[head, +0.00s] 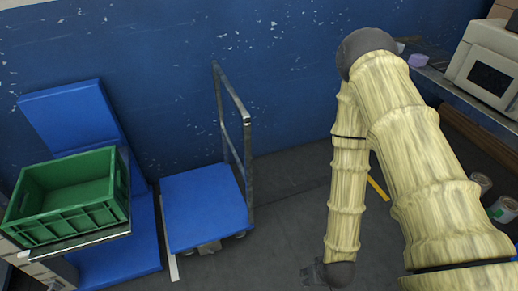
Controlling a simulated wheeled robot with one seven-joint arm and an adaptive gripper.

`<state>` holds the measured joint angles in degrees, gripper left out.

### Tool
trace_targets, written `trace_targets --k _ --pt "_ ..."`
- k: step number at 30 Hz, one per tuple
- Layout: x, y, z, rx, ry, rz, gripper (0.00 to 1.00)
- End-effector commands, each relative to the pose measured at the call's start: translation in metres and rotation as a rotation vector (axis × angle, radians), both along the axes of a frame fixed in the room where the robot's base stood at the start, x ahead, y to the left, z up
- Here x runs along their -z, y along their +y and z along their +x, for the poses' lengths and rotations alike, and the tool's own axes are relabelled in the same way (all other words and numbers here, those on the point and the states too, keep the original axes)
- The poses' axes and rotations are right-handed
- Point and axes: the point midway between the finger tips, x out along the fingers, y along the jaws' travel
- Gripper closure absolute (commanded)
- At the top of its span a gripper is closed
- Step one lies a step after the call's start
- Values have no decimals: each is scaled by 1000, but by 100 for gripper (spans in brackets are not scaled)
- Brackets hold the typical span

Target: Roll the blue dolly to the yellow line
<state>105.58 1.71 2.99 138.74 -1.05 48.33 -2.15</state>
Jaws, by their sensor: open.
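The blue dolly (203,210) stands on the dark floor at the centre left, with a flat blue deck and a grey upright push handle (236,112) on its right side. A short stretch of the yellow line (378,188) shows on the floor to the right of the dolly; my arm covers the floor beside it. My gripper (311,274) is low in the view at the end of my downward-hanging forearm, small and dark. It is open, to the right of the dolly and apart from its handle.
A white line (169,240) runs beside the dolly's left edge. A green crate (75,205) sits on a stand at the left, near blue panels (75,118). Cans (503,209) and a bench with a pale machine (487,68) are at the right. Dark floor between dolly and arm is clear.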

Motion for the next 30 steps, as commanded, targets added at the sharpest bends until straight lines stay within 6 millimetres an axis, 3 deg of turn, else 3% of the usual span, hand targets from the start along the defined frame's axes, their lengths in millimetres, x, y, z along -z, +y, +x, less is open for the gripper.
trace_targets --k 1,5,9,15,19,24,30 --pt "11 11 32 -19 -86 16 54" --pt "-3 40 108 -66 -312 51 54" --pt "-34 72 180 -111 -555 88 54" --pt "-99 115 259 -161 -898 132 54" --pt "-145 136 289 -181 -1083 154 54" --pt "-187 153 307 -194 -1239 172 54" --pt "-205 160 315 -198 -1296 179 54"
